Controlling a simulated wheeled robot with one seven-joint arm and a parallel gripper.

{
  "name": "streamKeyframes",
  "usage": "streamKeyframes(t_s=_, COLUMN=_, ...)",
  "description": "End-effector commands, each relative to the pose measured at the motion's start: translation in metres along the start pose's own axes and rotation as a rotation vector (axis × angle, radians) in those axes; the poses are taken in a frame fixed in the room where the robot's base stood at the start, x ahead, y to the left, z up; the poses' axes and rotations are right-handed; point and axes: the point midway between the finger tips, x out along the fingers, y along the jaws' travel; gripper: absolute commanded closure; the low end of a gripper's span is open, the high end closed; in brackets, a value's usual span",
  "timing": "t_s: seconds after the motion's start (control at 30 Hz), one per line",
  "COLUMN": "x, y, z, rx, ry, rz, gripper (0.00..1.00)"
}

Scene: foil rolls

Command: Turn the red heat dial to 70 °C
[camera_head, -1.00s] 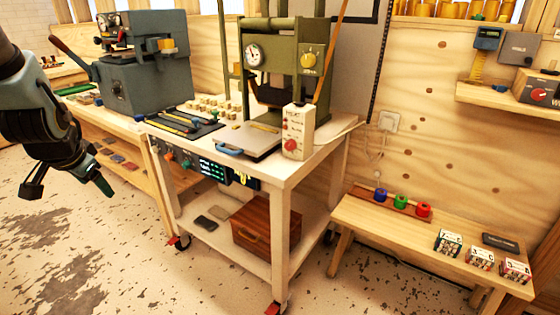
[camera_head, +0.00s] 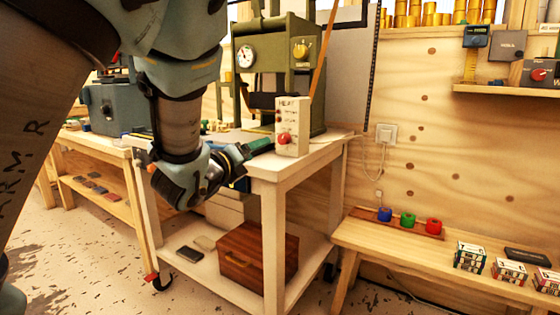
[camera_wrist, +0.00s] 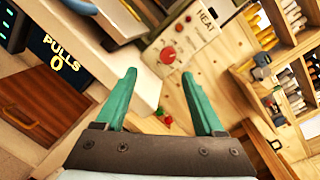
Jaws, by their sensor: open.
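The white HEAT control box (camera_head: 292,118) stands upright at the right front corner of the cart top. Its red dial (camera_head: 284,138) is on the lower front face, and the dial also shows in the wrist view (camera_wrist: 168,55). The dial's setting is too small to read. My gripper (camera_head: 262,145) is at the cart's edge, just left of the box, its green fingers pointing toward it. In the wrist view my gripper (camera_wrist: 159,74) is open and empty. The dial appears just beyond the fingertips, roughly in line with the gap between them; no contact shows.
The olive press (camera_head: 275,65) stands behind the box, with a brown rod leaning beside it. The white cart (camera_head: 285,178) has a wooden box (camera_head: 257,258) on its lower shelf. A low bench (camera_head: 460,240) with coloured pots stands right. A PULLS display (camera_wrist: 60,65) shows 0.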

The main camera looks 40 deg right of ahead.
Motion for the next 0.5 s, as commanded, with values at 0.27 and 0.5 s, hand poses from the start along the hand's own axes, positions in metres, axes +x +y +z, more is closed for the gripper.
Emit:
streamKeyframes(t_s=0.27, x=0.020, y=-0.013, z=-0.009, rx=0.056, ry=0.006, rz=-0.046, gripper=0.29)
streamKeyframes(t_s=0.5, x=0.065, y=-0.014, z=-0.009, rx=0.054, ry=0.006, rz=-0.045, gripper=0.29)
